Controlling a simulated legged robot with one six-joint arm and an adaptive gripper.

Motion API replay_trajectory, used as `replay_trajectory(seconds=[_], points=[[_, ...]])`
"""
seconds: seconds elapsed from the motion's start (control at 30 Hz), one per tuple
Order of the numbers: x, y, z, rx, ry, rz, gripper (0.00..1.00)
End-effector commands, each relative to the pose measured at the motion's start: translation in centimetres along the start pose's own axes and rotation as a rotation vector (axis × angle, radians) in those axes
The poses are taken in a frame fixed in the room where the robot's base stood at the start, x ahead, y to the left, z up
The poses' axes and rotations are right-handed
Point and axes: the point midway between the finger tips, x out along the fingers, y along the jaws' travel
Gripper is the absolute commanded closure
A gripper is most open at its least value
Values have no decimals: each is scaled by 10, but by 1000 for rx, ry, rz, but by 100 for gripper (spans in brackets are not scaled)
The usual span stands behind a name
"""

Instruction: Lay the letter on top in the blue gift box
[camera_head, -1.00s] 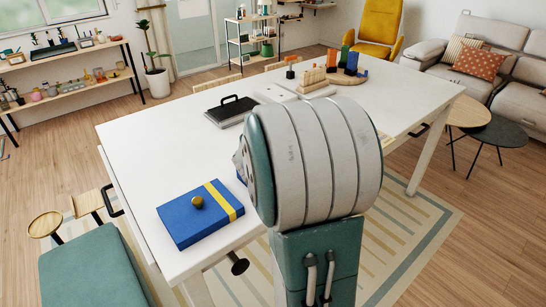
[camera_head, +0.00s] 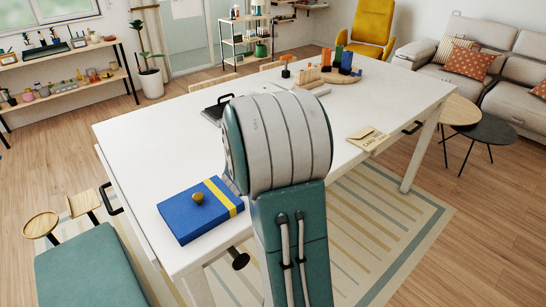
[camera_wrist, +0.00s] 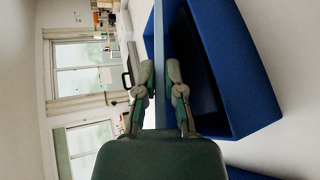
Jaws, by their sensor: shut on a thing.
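My gripper (camera_wrist: 160,95) is shut on one wall of an open blue box (camera_wrist: 243,65), with a finger on each side of the rim. The box's inside is dark and I cannot see its contents. In the head view my arm hides the gripper and this box. A blue lid (camera_head: 182,217) with a yellow band and gold knob lies at the table's near left corner. A cream letter-like card (camera_head: 368,138) with printing lies near the table's right edge, away from the gripper.
A dark tray with a black handle (camera_head: 217,106) is partly hidden behind my arm on the white table (camera_head: 145,130). Coloured blocks (camera_head: 346,62) and wooden pieces stand at the far end.

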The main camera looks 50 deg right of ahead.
Motion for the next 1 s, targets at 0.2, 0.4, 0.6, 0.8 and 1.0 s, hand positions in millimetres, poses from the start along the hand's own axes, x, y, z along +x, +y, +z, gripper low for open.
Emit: replay_trajectory(seconds=[0.2, 0.4, 0.6, 0.8, 1.0], points=[[4, -4, 0, 2, -1, -1, 80], [3, -4, 0, 1, -1, 0, 54], [2, -4, 0, 1, -1, 0, 54], [-8, 7, 2, 2, 2, 2, 54], [-51, 6, 1, 1, 4, 2, 54]])
